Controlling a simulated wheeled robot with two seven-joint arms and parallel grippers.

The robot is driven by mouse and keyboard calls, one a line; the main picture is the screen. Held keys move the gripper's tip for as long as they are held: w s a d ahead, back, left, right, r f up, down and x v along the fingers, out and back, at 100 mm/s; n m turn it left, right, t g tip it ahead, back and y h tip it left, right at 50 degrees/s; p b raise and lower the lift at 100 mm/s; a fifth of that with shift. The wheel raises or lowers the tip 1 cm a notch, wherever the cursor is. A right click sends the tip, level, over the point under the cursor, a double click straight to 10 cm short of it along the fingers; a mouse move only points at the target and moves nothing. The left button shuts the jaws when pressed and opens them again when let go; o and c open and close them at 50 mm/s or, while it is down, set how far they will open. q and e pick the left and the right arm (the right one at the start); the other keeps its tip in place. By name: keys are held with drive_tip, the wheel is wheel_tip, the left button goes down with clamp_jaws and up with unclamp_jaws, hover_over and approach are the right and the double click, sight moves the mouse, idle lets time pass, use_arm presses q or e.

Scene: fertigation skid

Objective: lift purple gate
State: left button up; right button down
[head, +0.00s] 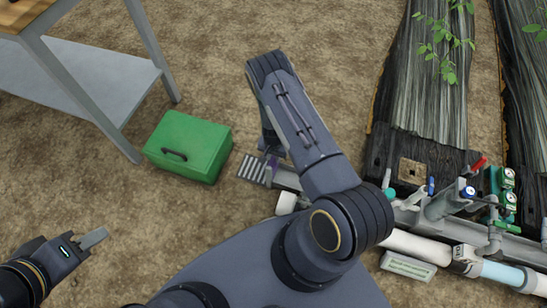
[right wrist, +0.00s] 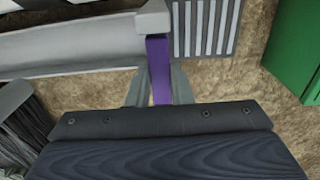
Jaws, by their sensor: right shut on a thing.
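The purple gate (right wrist: 159,70) is a narrow upright purple strip in the right wrist view, below a pale grey block. A small bit of the purple gate (head: 272,161) also shows in the head view, beside my right arm. My right gripper (right wrist: 158,88) has one finger on each side of the purple strip and is shut on it. In the head view the forearm hides most of this gripper. My left gripper (head: 93,238) is at the lower left over bare soil, far from the gate; its finger opening cannot be made out.
A grey slotted grate (head: 257,169) lies beside the gate. A green box (head: 189,147) stands left of it, near a metal-legged table (head: 105,75). Pipes and valves (head: 470,200) are at right, below covered plant beds (head: 430,80). Soil at lower left is clear.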

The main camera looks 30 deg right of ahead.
wheel_tip(320, 180, up, 4)
drive_tip(key=shift+f+p, duration=0.1)
drive_tip(key=shift+p, duration=0.35)
drive_tip(key=c, duration=1.3)
unclamp_jaws()
drive_tip(key=shift+f, duration=0.1)
wheel_tip(320, 180, up, 8)
drive_tip(key=shift+f+p, duration=0.1)
drive_tip(key=shift+p, duration=1.1)
